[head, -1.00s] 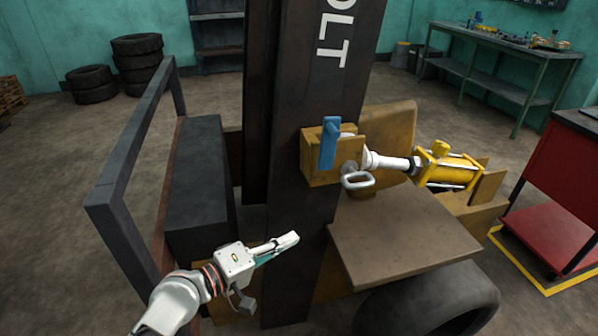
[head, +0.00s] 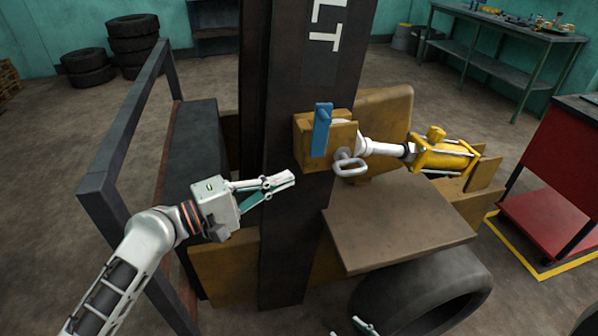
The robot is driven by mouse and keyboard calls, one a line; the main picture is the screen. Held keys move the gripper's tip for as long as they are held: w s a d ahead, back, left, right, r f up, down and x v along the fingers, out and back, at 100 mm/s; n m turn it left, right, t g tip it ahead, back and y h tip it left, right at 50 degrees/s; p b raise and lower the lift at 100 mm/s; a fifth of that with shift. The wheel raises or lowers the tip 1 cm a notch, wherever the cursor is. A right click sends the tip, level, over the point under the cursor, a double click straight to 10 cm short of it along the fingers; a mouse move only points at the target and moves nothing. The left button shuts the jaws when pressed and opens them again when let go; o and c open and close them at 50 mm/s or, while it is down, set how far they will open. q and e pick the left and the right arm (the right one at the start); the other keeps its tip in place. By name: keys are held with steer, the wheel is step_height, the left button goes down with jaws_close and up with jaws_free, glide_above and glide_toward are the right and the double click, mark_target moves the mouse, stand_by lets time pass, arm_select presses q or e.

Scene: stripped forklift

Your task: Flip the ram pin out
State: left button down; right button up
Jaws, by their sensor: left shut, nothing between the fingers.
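A grey pin with a loop handle (head: 349,164) sits at the yellow bracket (head: 305,150) on the dark mast, where the ram's rod end meets it. A blue lever (head: 321,130) stands upright on the bracket's face. The yellow ram (head: 440,157) reaches in from the right with its silver rod. My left gripper (head: 286,179) is shut and empty, in front of the mast, left of and a little below the loop, apart from it. Only the fingertips of my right gripper (head: 360,327) show at the bottom edge; its opening is unclear.
The dark mast (head: 290,235) stands upright in the middle. A brown plate (head: 400,225) and a tyre (head: 420,285) lie below the ram. A black frame rail (head: 130,130) stands at left. A red cart (head: 560,165) stands at right.

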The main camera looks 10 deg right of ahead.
arm_select(q)
glide_toward(340, 158)
steer(key=x, duration=0.4)
steer(key=shift+w+d+p, duration=0.1)
steer(key=shift+w+p, duration=0.15)
steer(key=shift+p, duration=0.15)
arm_select(e)
steer(key=shift+w+r, duration=0.15)
steer(key=shift+r, duration=0.45)
arm_select(q)
steer(key=shift+f, duration=0.1)
arm_select(e)
steer(key=shift+f, duration=0.1)
